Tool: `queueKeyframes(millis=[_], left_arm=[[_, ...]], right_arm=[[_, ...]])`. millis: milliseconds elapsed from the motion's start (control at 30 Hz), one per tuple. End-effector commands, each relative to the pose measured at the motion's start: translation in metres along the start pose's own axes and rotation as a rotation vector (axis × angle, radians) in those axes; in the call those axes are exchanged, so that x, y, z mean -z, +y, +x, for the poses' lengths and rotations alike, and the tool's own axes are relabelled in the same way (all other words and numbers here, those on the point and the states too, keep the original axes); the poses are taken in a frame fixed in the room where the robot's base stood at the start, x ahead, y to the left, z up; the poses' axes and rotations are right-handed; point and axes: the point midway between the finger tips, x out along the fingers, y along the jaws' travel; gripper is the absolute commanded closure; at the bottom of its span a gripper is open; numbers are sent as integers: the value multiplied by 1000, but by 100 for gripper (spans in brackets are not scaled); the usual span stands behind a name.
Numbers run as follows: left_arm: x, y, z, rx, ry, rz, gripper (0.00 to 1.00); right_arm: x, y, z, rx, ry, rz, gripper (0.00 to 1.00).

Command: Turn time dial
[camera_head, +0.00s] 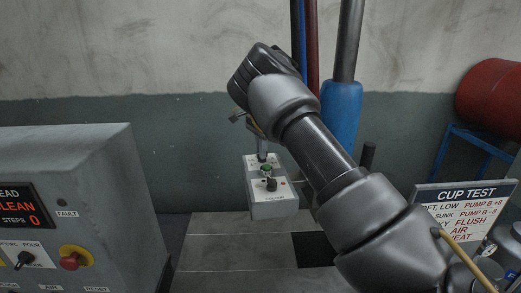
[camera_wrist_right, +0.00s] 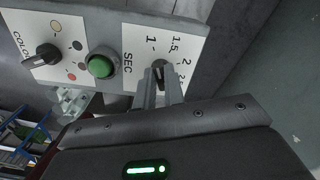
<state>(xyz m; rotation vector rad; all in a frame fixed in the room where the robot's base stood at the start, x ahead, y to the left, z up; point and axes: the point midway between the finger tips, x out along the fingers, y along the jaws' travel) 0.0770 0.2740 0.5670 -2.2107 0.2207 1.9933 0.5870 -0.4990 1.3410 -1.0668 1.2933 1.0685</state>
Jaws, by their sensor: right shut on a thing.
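The control box (camera_head: 273,208) stands in the middle of the head view. In the right wrist view its face carries a time dial (camera_wrist_right: 158,66) beside a printed SEC scale with marks 1, 1.5, 2 and a partly hidden one. My right gripper (camera_wrist_right: 157,82) is shut on the time dial, its two fingers on either side of the knob and hiding most of it. In the head view my right gripper (camera_head: 262,154) reaches down to the far end of the box face, and the dial is hidden there. My left gripper is not in view.
On the same face are a green button (camera_wrist_right: 101,66) and a black colour knob (camera_wrist_right: 42,56) among coloured dots. A grey machine cabinet (camera_head: 80,165) stands at left with a red stop button (camera_head: 71,262). A cup test sign (camera_head: 464,212) and red drum (camera_head: 492,92) are at right.

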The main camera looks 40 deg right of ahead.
Motion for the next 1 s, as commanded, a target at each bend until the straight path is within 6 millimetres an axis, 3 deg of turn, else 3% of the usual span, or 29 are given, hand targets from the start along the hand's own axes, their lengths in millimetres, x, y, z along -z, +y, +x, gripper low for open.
queueKeyframes(millis=[467, 1000], left_arm=[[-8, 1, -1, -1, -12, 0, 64], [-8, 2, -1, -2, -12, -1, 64]], right_arm=[[0, -1, -1, 3, 1, 106, 100], [1, -3, -2, 5, 0, 589, 100]])
